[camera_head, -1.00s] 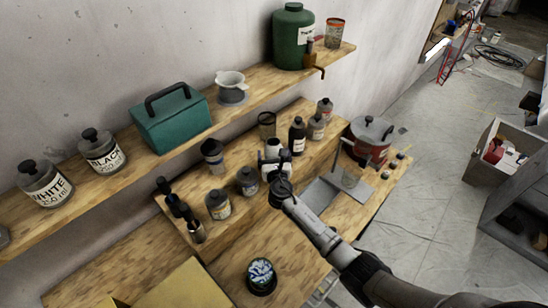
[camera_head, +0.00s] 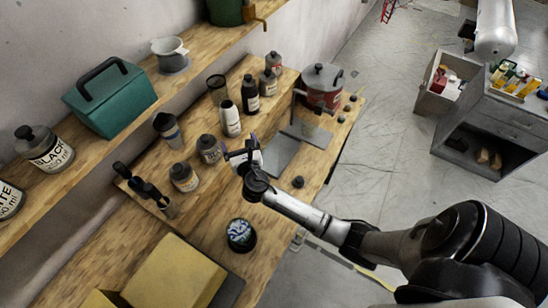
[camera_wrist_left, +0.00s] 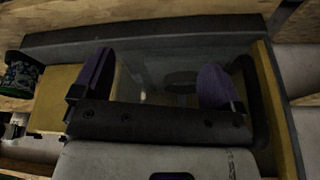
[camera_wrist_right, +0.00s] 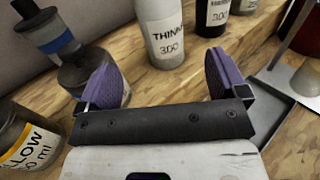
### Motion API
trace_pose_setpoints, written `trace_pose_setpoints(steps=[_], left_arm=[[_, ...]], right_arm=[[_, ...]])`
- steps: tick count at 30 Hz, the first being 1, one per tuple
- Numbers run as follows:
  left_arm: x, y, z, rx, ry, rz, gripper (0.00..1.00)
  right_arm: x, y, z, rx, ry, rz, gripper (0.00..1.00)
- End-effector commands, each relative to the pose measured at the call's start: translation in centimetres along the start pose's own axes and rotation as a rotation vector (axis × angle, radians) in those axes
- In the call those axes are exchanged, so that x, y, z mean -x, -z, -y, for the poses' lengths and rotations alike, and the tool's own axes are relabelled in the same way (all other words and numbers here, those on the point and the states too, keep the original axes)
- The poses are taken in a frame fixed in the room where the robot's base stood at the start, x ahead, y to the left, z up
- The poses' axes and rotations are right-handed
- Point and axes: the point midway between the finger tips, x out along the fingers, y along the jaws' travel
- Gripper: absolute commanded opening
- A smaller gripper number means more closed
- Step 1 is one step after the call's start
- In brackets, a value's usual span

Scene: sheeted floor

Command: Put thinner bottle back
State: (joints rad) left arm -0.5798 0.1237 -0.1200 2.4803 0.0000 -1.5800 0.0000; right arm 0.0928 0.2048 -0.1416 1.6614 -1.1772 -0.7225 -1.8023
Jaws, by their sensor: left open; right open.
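The thinner bottle, white with a dark "THINN… 300" label, stands upright on the wooden tier (camera_head: 231,118) in the head view. In the right wrist view the thinner bottle (camera_wrist_right: 163,38) is beyond the fingertips, its top cut off by the frame. My right gripper (camera_head: 239,153) is open and empty, in front of the bottle and apart from it; its purple fingers (camera_wrist_right: 160,82) show bare wood between them.
A dark bottle (camera_head: 250,95) and a mesh cup (camera_head: 216,86) stand by the thinner bottle. Grey-lidded jars (camera_head: 209,150) stand to its left. A red pot (camera_head: 322,88) and grey tray (camera_head: 281,152) are at right. A yellow block (camera_head: 175,275) lies in front.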

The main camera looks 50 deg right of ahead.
Motion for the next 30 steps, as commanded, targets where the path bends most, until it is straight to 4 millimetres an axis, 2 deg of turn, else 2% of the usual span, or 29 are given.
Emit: trace_pose_setpoints(steps=[5,8,10,14,16,21,24,27,30], left_arm=[[0.0,0.0,0.1,-0.004,0.003,0.001,0.92],[0.0,0.0,0.1,-0.003,0.003,0.001,0.92],[0.0,0.0,0.1,-0.003,0.002,0.001,0.92],[0.0,0.0,0.0,-0.001,0.001,0.000,0.92],[0.0,0.0,0.0,0.001,-0.001,0.000,0.92],[0.0,0.0,-0.2,0.007,-0.006,0.000,0.92],[0.0,0.1,-0.3,0.010,-0.008,-0.001,0.92],[0.0,0.0,-0.3,0.010,-0.008,-0.001,0.92],[0.0,0.0,-0.3,0.010,-0.008,-0.001,0.92]], right_arm=[[0.7,0.4,0.3,-0.053,0.009,-0.019,0.92],[2.5,1.4,1.2,-0.231,0.044,-0.080,0.92],[4.7,2.6,2.2,-0.445,0.097,-0.155,0.92],[10.9,5.5,4.3,-0.953,0.279,-0.340,0.92],[14.6,6.8,5.2,-1.215,0.416,-0.438,0.92],[23.6,8.2,6.3,-1.713,0.811,-0.627,0.92],[28.1,8.1,6.5,-1.895,1.046,-0.695,0.92],[31.6,7.6,6.7,-2.005,1.248,-0.733,0.92],[34.0,7.1,6.8,-2.064,1.392,-0.751,0.92]])
